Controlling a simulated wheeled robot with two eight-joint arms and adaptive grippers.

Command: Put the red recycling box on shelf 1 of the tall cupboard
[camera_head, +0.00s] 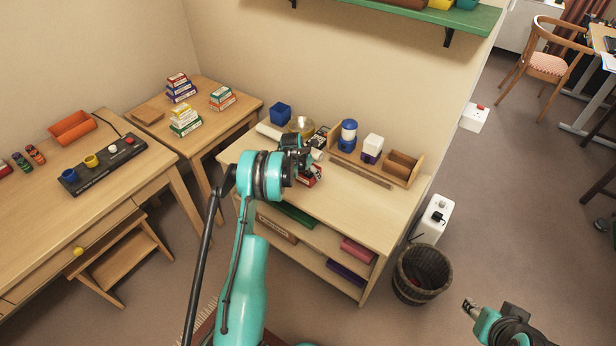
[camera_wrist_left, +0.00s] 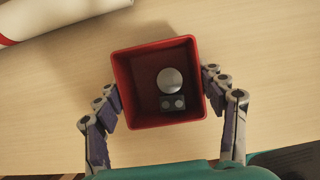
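The red recycling box (camera_wrist_left: 156,118) is an open-topped red box, seen from above in the left wrist view. A round silver disc and a small dark block show inside it. My left gripper (camera_wrist_left: 160,85) has a finger against each of two opposite side walls and looks shut on it. In the head view the left gripper (camera_head: 303,163) is over the top of the low shelf unit, with the red box (camera_head: 314,178) partly hidden below it. I cannot tell whether the box still touches that top. My right gripper (camera_head: 470,307) is at the lower right, away from everything. I cannot make out a tall cupboard.
The low shelf unit (camera_head: 372,213) carries a blue box (camera_head: 281,113), a blue-and-white bottle (camera_head: 348,135) and a wooden organiser (camera_head: 412,180).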

